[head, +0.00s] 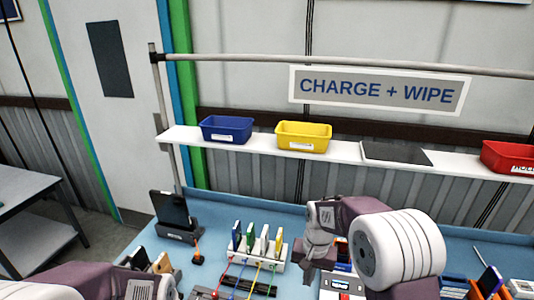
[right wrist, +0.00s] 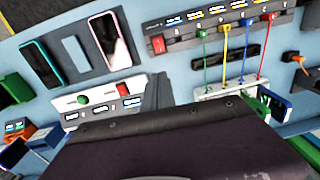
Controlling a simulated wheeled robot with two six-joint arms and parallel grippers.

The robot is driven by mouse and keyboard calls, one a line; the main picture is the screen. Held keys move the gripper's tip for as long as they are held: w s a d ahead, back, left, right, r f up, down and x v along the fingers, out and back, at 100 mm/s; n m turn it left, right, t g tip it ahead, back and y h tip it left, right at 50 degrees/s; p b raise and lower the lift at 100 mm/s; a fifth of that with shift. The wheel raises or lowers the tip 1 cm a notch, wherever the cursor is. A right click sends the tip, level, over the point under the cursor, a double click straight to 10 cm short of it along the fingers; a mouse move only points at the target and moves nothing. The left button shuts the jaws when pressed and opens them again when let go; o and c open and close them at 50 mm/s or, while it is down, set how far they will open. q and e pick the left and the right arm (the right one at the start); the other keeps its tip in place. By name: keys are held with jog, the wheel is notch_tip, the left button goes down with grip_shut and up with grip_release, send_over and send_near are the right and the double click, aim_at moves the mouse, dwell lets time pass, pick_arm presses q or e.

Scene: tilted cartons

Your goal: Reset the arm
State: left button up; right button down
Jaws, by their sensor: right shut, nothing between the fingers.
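My right arm comes in from the right in the head view, over the blue bench. In the right wrist view the dark body of this gripper (right wrist: 158,92) fills the lower middle. Its jaws are shut with nothing held, near a white panel (right wrist: 98,102) with green and red buttons. Of my left arm only purple and white links show at the bottom left of the head view; its gripper is out of the frame.
A dark tablet stands in a dock (head: 175,215) at the bench's back left. A shelf (head: 345,153) holds a blue bin (head: 226,130), a yellow bin (head: 303,137), a dark flat pad (head: 396,153) and a red bin (head: 508,157). Coloured cables (right wrist: 224,45) and two phones (right wrist: 110,40) lie near the gripper.

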pick_arm(q)
notch_tip(320, 180, down, 8)
jog(key=b, duration=0.5)
jog(key=shift+r, duration=0.2)
pick_arm(e)
jog(key=s+d+f+n, duration=0.1)
jog(key=s+d+f, duration=0.1)
jog(key=s+f, duration=0.2)
jog(key=s+d+f+n+t, duration=0.1)
jog(key=s+f, duration=0.3)
jog(key=s, duration=0.7)
jog(key=shift+s+d+f+n, duration=0.2)
jog(key=shift+d+f+n, duration=0.05)
jog(key=shift+d+n, duration=0.4)
pick_arm(q)
jog(key=shift+s, duration=0.1)
pick_arm(e)
jog(key=shift+s, duration=0.1)
